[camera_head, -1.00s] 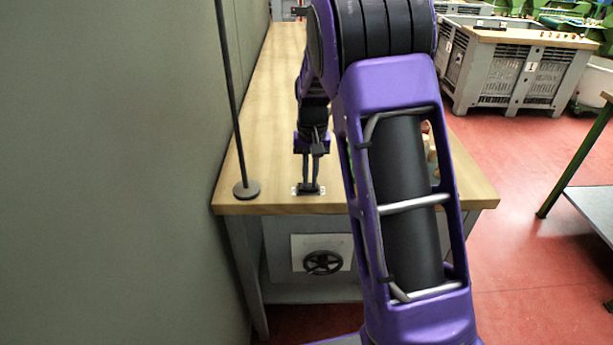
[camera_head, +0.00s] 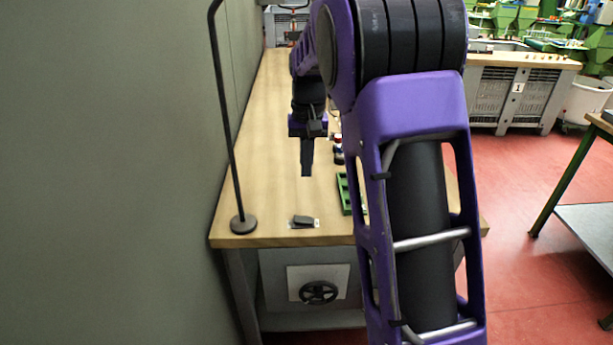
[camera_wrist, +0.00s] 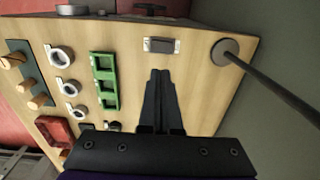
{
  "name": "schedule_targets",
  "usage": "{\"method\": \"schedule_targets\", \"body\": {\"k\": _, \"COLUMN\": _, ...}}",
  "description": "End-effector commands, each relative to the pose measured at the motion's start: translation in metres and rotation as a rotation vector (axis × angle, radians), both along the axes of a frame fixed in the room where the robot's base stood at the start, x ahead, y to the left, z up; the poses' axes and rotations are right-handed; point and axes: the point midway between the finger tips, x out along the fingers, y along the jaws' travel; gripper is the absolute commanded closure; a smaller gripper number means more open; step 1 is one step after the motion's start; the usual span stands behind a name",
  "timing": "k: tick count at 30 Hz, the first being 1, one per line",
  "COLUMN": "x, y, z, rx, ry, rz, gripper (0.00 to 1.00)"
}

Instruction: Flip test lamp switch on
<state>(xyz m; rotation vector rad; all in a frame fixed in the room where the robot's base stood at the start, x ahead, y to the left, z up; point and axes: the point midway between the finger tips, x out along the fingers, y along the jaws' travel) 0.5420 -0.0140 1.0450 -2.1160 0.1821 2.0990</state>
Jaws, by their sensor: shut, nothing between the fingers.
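The test lamp switch (camera_head: 303,220) is a small dark rocker on a pale plate, near the table's front edge. It also shows in the wrist view (camera_wrist: 160,45), beyond my fingertips. Which way the rocker is set I cannot tell. The lamp stand (camera_head: 242,224) has a round dark base and thin pole left of the switch; its base shows at the right in the wrist view (camera_wrist: 226,52). No lamp head or light is visible. My gripper (camera_head: 306,174) is shut and empty, above the table and apart from the switch. Its fingers lie together in the wrist view (camera_wrist: 160,74).
A green compartment tray (camera_wrist: 104,80) lies beside the fingers. Several white ring-like parts (camera_wrist: 60,56) and a dark rack with corks (camera_wrist: 38,101) are further left, with a red tray (camera_wrist: 57,130). A grey wall (camera_head: 110,170) borders the table's left side. Wood around the switch is clear.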

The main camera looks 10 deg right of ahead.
Motion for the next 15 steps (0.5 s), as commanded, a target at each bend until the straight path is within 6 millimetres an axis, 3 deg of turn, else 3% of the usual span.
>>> {"method": "schedule_targets", "body": {"k": 15, "x": -0.0001, "y": -0.0083, "z": -0.004, "rx": 0.071, "ry": -0.009, "rz": -0.007, "gripper": 1.0}}
